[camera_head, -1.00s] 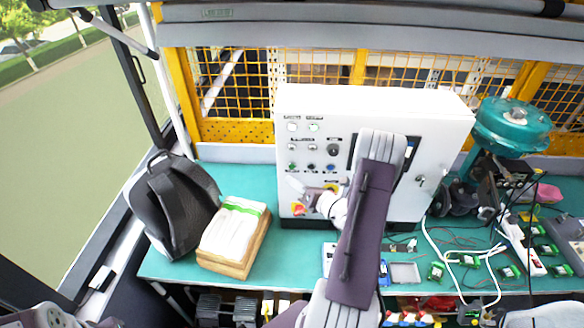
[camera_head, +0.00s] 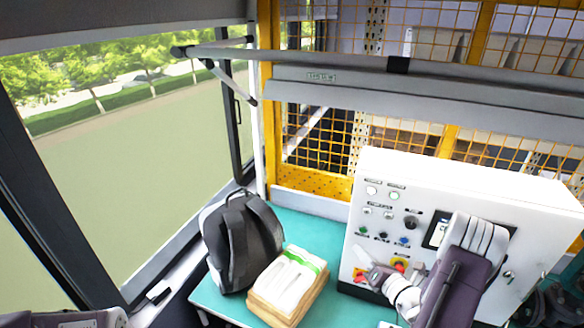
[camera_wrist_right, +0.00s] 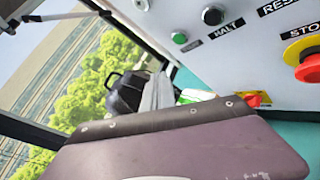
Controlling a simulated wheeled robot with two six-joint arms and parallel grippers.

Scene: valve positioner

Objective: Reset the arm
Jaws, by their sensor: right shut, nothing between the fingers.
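The white control cabinet (camera_head: 455,185) stands on the teal bench, with lamps, knobs and buttons on its front. My right gripper (camera_head: 366,258) is shut and empty, close in front of the lower left of that panel; contact cannot be told. My right arm covers part of the cabinet front. A red stop button on a yellow collar (camera_head: 400,264) is just right of the gripper. In the right wrist view the red stop button (camera_wrist_right: 310,68), a green button (camera_wrist_right: 179,38) and a black knob (camera_wrist_right: 212,15) show, with HALT and STOP labels. My left gripper is not in view.
A black backpack (camera_head: 242,240) and a stack of papers with a green band (camera_head: 290,285) sit on the bench (camera_head: 305,232) left of the cabinet. A yellow mesh guard (camera_head: 320,135) stands behind. A large window (camera_head: 130,160) is at left.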

